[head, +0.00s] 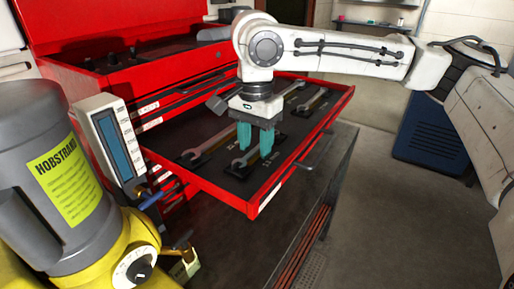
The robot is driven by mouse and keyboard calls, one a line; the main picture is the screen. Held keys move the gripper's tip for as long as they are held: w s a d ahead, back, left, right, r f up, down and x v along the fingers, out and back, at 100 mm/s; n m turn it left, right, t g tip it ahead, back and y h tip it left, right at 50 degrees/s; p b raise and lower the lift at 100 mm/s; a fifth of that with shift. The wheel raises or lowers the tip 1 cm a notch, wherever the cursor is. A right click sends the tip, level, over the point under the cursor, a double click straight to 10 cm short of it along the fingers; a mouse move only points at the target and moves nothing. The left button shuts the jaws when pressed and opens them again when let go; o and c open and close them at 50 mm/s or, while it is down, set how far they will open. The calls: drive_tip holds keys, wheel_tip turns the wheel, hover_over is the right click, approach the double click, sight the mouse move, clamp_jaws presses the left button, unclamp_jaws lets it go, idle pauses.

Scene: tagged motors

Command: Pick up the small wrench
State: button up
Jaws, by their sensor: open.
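A small silver wrench (240,161) lies in the dark lining of the open red drawer (232,199), close to its front corner. Its open-ended head shows, and the rest is partly hidden by my gripper. My gripper (256,151) points down over this wrench with its two teal fingers apart. The fingers appear to be at the wrench's handle, but I cannot tell whether they reach down around it or touch it.
A longer wrench (205,148) lies left of my gripper, and another wrench (312,101) lies farther back in the drawer. A yellow and grey machine (55,165) fills the left foreground. A blue box (428,139) stands on the right; open floor (400,225) lies before it.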

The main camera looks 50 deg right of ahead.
clamp_jaws()
idle(0.3)
idle(0.3)
